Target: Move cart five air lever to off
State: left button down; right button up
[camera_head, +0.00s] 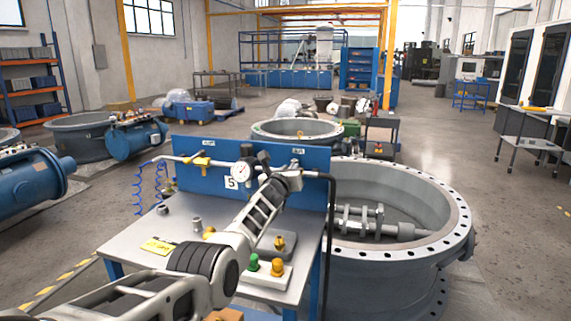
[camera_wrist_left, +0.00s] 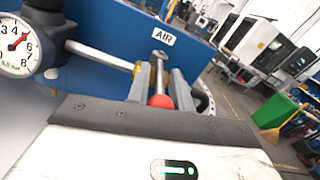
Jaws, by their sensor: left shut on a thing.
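Cart five (camera_head: 250,158) has a blue back panel with a "5" plate (camera_head: 231,183) and a round gauge (camera_head: 241,172). The air lever (camera_wrist_left: 159,75) shows in the left wrist view as a metal shaft with a red knob (camera_wrist_left: 160,101), just below the AIR label (camera_wrist_left: 163,37). My left gripper (camera_head: 292,178) reaches the right part of the panel. In the left wrist view its two grey fingers (camera_wrist_left: 160,84) are shut on the lever, one on each side of the shaft. In the head view the gripper hides most of the lever. My right gripper is not in view.
A yellow-handled valve (camera_head: 200,161) sits on the panel's left. A large flanged valve ring (camera_head: 455,215) stands close on the right.

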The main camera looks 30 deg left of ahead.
pick_arm(q)
jog(key=shift+a+r, duration=0.15)
jog(key=shift+r, duration=0.15)
jog(key=c, duration=1.6)
grip_release()
jog(key=shift+a, duration=0.1)
jog(key=shift+o, duration=0.5)
jog(key=shift+f, duration=0.15)
